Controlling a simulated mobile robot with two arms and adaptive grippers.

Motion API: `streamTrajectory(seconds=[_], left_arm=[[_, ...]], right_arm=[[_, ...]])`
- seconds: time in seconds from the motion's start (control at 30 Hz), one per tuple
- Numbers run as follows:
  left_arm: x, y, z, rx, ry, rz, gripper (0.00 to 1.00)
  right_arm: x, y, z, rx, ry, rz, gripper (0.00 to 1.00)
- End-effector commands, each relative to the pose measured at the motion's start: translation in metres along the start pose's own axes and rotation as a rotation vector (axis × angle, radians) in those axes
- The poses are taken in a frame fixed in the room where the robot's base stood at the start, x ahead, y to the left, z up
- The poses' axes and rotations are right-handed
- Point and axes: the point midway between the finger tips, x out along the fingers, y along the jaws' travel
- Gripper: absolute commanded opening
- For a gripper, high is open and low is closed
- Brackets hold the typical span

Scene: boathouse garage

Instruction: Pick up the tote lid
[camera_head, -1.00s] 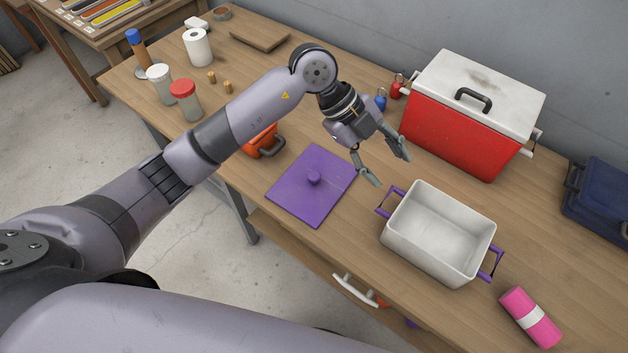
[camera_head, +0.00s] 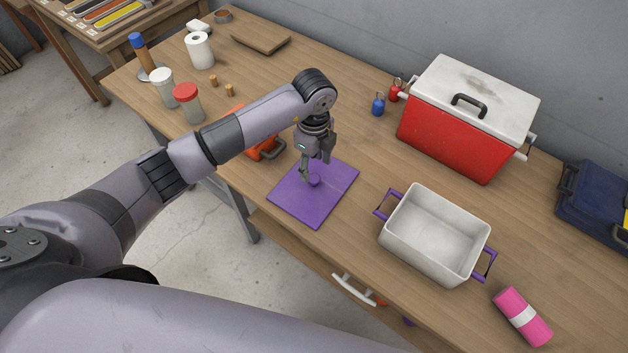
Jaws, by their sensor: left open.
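The tote lid (camera_head: 325,207) is a flat purple square with a round purple knob in its middle. It lies flat on the wooden workbench, to the left of the white tote. My left gripper (camera_head: 316,174) points down over the lid with its fingers open at the knob. One finger shows on the left of the knob, and the gripper partly hides the knob. The white tote (camera_head: 437,234) with purple handles stands open and empty. My right gripper is not in view.
A red cooler (camera_head: 450,135) with a white lid stands behind the tote. A pink roll (camera_head: 522,316) lies at the front right, a dark blue case (camera_head: 597,204) at the far right. An orange item (camera_head: 262,148) with a dark handle sits close behind the lid's left.

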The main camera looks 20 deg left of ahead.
Motion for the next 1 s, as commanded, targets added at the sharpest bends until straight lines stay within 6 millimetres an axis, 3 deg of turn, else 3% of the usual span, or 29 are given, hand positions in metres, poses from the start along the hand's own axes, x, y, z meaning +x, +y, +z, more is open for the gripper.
streamTrajectory(seconds=[0.27,0.4,0.6,0.83,1.0], left_arm=[[0.020,0.001,-0.001,0.001,0.001,0.003,0.51],[0.041,0.001,-0.001,0.001,0.002,0.004,0.51],[0.063,0.000,-0.001,0.001,0.001,0.000,0.51],[0.065,-0.001,-0.001,0.002,0.001,-0.002,0.51],[0.065,-0.001,-0.001,0.001,0.001,-0.002,0.40]], right_arm=[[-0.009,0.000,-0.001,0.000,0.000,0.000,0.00],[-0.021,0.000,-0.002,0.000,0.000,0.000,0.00],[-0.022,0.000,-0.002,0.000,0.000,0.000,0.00],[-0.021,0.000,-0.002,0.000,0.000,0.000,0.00],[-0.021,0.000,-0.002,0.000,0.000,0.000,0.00]])
